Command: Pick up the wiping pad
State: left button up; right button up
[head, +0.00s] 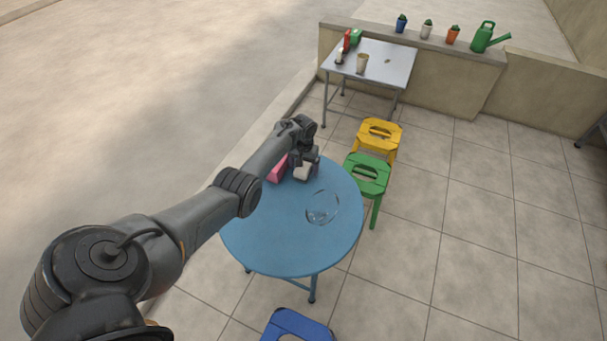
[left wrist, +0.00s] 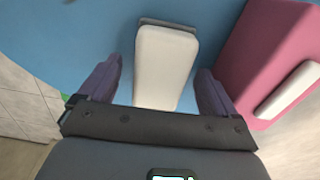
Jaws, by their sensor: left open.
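The wiping pad, a cream-white block with a grey edge, (left wrist: 165,62) lies on the blue round table (head: 260,240) near its far edge. It also shows in the head view (head: 302,174), partly hidden by my left gripper. My left gripper (left wrist: 158,68) is open, with its two fingers apart on either side of the pad in the left wrist view. Gaps show between the fingers and the pad. How high the fingers are above the table is hard to tell. My right gripper is not in view.
A pink box (left wrist: 262,55) with a white piece on it stands close to the pad. A clear glass bowl (head: 322,207) sits on the table. Green (head: 369,174), yellow (head: 379,134) and blue (head: 297,327) stools stand around. A metal table (head: 390,62) stands at the back.

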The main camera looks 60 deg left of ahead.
pick_arm(q)
jog(key=shift+f, duration=0.35)
jog(key=shift+c, duration=0.3)
jog(key=c, duration=1.1)
jog(key=shift+r, duration=0.15)
jog(key=shift+r+p, duration=0.35)
jog(key=shift+r, duration=0.05)
notch_tip(320, 180, up, 17)
jog(key=p, duration=1)
